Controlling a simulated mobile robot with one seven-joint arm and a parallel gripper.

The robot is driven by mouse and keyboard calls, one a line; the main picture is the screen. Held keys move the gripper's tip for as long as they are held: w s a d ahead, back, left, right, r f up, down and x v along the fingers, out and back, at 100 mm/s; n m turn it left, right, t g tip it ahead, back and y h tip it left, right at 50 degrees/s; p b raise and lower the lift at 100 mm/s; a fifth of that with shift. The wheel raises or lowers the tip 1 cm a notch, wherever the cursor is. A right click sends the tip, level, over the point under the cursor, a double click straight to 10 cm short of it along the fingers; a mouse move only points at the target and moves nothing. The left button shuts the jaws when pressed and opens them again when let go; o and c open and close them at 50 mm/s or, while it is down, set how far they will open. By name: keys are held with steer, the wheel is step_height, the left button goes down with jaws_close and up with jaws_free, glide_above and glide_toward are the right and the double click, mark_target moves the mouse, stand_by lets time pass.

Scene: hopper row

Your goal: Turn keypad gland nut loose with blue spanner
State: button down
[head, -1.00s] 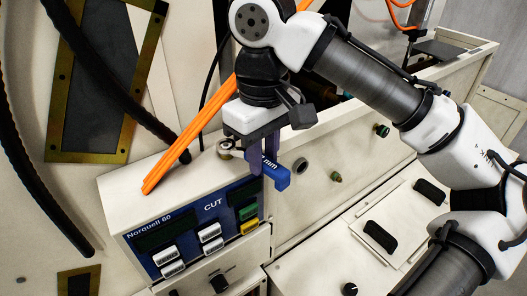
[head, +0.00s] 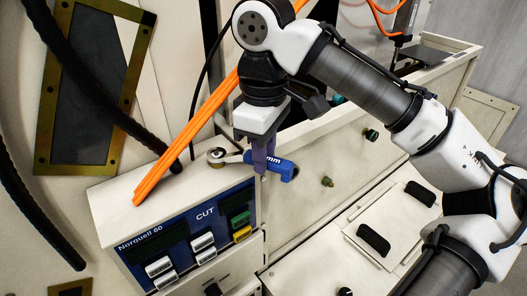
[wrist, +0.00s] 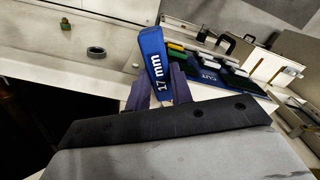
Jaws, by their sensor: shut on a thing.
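The blue spanner (head: 284,169) lies roughly level over the top of the keypad box, its blue handle pointing right. Its steel head (head: 217,156) sits at the gland nut on the box top and seems to be around it; the nut is mostly hidden by the head. My gripper (head: 262,165) points down and is shut on the spanner's handle, near the steel shank. In the wrist view the handle (wrist: 154,58), marked "17 mm", stands between my purple fingers (wrist: 157,88); the nut and the spanner's head are not visible there.
The keypad box (head: 150,205) has a blue front panel with buttons. Orange cables (head: 190,140) run behind the spanner's head, and a thin black cable rises nearby. A cream cabinet (head: 305,215) with small fittings stands right of the box.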

steer(key=shift+w+d+f+n, duration=0.1)
steer(key=shift+w+d+n, duration=0.15)
steer(key=shift+w+n, duration=0.55)
steer(key=shift+w+d+f+n, duration=0.1)
steer(key=shift+w+d+n, duration=0.15)
steer(key=shift+w+n, duration=0.5)
steer(key=shift+s, duration=0.25)
steer(key=shift+w+n, duration=1.5)
steer(key=shift+n, duration=0.35)
steer(key=shift+w+a+n, duration=0.15)
steer(key=shift+w+n, duration=0.6)
steer(key=shift+n, duration=0.1)
steer(key=shift+w+a+n, duration=0.15)
steer(key=shift+w+n, duration=0.55)
steer(key=shift+n, duration=0.15)
steer(key=shift+r, duration=0.1)
